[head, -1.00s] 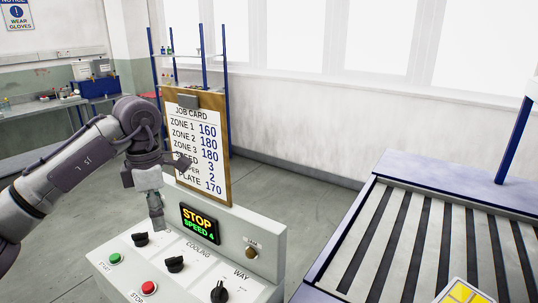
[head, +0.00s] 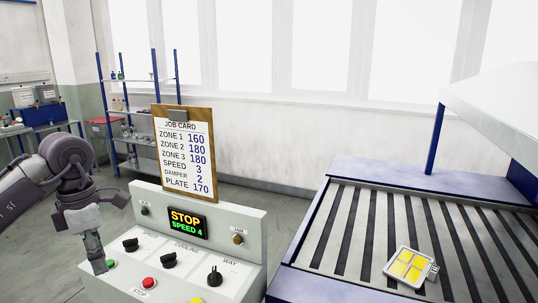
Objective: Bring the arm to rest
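My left arm comes in from the left edge, and its gripper (head: 98,264) points down over the left end of the control panel (head: 225,272). The fingers show as one narrow bar, shut, with nothing seen between them. The tip is beside the green start button (head: 111,265); I cannot tell whether it touches the panel. The panel display (head: 187,222) reads STOP and SPEED 4. My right gripper is out of view.
The panel carries black knobs and a red stop button (head: 148,284). A job card (head: 187,160) stands behind it. A slatted conveyor (head: 345,235) at right bears a yellow-and-white piece (head: 410,267). Blue-post shelves (head: 128,135) stand behind. Floor between panel and conveyor is clear.

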